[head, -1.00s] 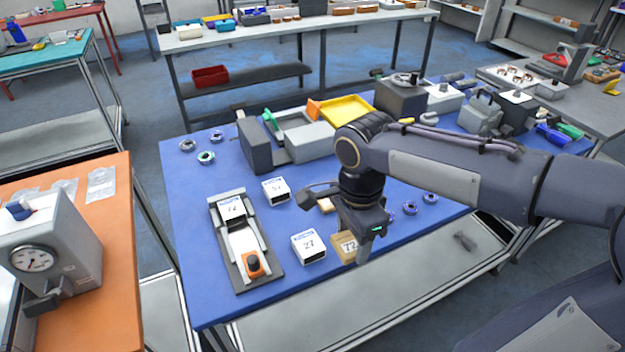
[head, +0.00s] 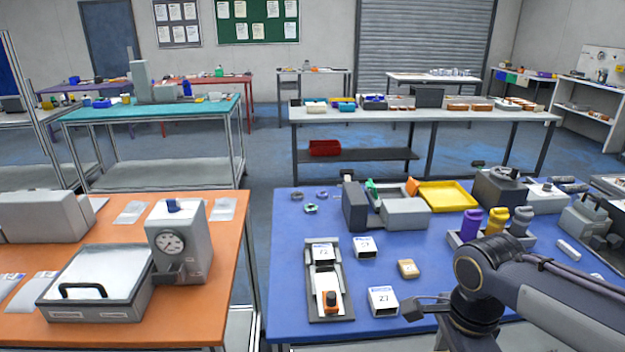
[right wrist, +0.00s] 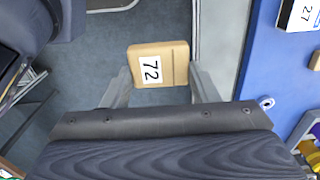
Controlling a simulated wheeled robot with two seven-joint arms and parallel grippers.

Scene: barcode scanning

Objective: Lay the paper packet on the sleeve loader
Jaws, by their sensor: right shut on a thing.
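My right gripper (right wrist: 160,80) is shut on the tan paper packet (right wrist: 170,55), marked 72, in the right wrist view. The packet hangs between the fingertips with floor behind it, beside the blue table. In the head view my right wrist is at the bottom right, and its fingers and the packet are out of frame. What looks like the sleeve loader (head: 340,310), a dark base with pale rails, stands on the blue table. It bears a white numbered sleeve (head: 322,253) at its far end and an orange-and-black knob (head: 331,300) near its front. My left gripper is not in view.
White boxes (head: 383,300) (head: 365,246) and another tan packet (head: 407,268) lie right of the loader. A grey machine (head: 405,213), yellow tray (head: 447,196) and bottle rack (head: 460,240) stand behind. An orange table (head: 235,235) is at left. The blue table (head: 290,260) is clear left of the loader.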

